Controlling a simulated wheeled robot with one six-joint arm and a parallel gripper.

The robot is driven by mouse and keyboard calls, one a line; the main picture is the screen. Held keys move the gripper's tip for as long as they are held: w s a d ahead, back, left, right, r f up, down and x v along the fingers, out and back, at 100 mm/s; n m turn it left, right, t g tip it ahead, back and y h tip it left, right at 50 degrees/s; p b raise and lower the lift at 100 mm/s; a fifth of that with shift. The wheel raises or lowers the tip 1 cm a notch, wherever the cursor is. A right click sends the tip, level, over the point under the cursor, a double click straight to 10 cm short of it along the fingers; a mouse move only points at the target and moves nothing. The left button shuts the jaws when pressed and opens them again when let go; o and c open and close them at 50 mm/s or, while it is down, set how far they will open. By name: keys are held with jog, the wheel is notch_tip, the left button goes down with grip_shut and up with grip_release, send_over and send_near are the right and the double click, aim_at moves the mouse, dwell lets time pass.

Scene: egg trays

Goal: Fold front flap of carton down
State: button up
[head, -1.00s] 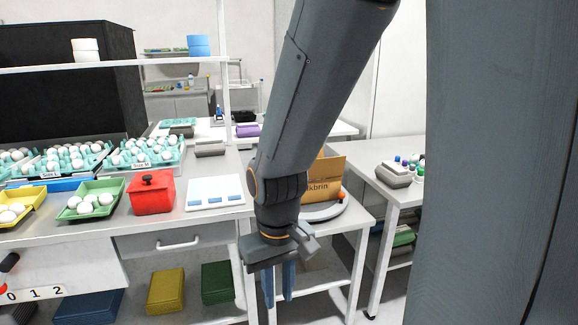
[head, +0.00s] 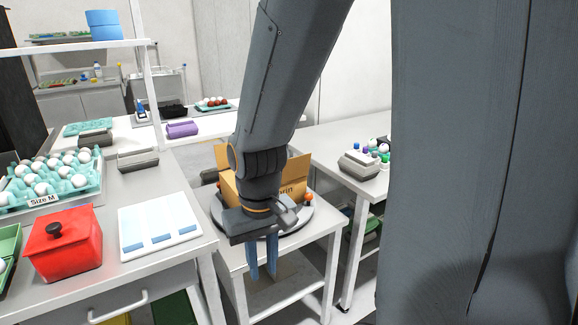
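The open cardboard carton (head: 295,178) stands on a round grey turntable (head: 297,222) on a small white table. Two of its flaps stick up, one at the left and one at the right. Its front side and front flap are mostly hidden behind my arm. My gripper (head: 262,258) hangs in front of the carton as seen here, with its two blue fingers pointing down past the turntable's front rim. The fingers appear close together with a narrow gap; how far they are open is hard to judge. No object shows between them.
A red box with a black knob (head: 62,243) and a white panel with blue pads (head: 160,226) lie on the left bench. An egg tray (head: 45,180) stands behind them. A right table (head: 345,137) holds a grey device (head: 358,165). The small table's front (head: 285,290) is clear.

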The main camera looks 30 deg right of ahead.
jog(key=w+d+r+m+p, duration=0.3)
jog(key=w+d+m, duration=0.15)
jog(key=w, duration=0.35)
jog(key=w+d+r+m+t+p, duration=0.1)
jog(key=w+d+r+m+p, duration=0.25)
jog(key=w, duration=0.55)
jog(key=w+d+r+m+p, duration=0.2)
jog(key=w+d+m, duration=0.35)
jog(key=w, duration=0.25)
jog(key=w+d+f+m+p, duration=0.1)
jog(key=w+d+m+p, duration=0.1)
jog(key=w+d+m, duration=0.35)
jog(key=shift+n+t, duration=0.4)
jog(key=shift+n, duration=0.5)
jog(key=shift+w+d+f+p, duration=0.25)
jog(key=shift+f+p, duration=0.1)
jog(key=shift+f, duration=0.85)
jog(key=shift+w+d+f+p, duration=0.25)
jog(key=shift+d+f+p, duration=0.1)
jog(key=shift+f, duration=0.8)
jog(key=shift+w+d+f+p, duration=0.25)
jog(key=shift+f+p, duration=0.1)
jog(key=shift+f, duration=0.85)
jog(key=shift+c, duration=0.4)
grip_shut()
